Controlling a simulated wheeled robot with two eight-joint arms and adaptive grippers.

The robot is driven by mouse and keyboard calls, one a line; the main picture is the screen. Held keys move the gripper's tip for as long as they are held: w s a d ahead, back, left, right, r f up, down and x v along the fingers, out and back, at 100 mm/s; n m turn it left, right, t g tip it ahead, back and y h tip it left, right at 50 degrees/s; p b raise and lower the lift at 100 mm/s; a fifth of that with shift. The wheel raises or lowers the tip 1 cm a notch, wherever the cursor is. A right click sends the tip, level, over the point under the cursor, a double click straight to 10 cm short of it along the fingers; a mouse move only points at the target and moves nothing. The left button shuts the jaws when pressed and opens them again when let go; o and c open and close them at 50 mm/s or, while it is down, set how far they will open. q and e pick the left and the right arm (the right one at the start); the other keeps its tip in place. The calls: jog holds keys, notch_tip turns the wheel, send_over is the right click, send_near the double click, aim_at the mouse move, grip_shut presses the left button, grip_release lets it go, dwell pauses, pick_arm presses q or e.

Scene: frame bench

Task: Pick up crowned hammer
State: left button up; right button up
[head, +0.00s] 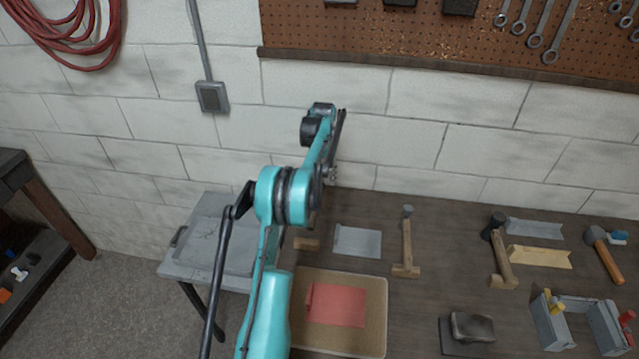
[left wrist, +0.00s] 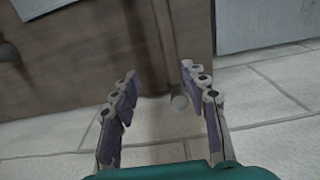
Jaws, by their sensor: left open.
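Several hammer-like tools lie on the dark bench; I cannot tell by a crown mark which is the crowned one. In the left wrist view the left gripper (left wrist: 160,82) is open and empty. A brown handle with a grey round end (left wrist: 180,102) shows between its fingers, apparently beyond them.
A tan tray (head: 375,300) with a red sheet (head: 337,304) lies at the bench front. Grey (head: 357,242) and yellow (head: 540,257) channel pieces, a dark block (head: 472,326) and a grey caddy (head: 605,335) stand around. The block wall (head: 450,150) rises behind.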

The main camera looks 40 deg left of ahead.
pick_arm(q)
jog(key=shift+a+f, duration=0.55)
jog(key=shift+f, duration=1.25)
jog(key=f, duration=0.1)
jog(key=f+b, duration=0.1)
jog(key=f, duration=0.3)
jog(key=shift+s+a+f+b, duration=0.2)
jog(key=shift+a+b, duration=0.1)
jog(key=shift+a, duration=0.05)
jog(key=shift+r, duration=0.1)
jog(key=shift+c, duration=0.6)
grip_shut()
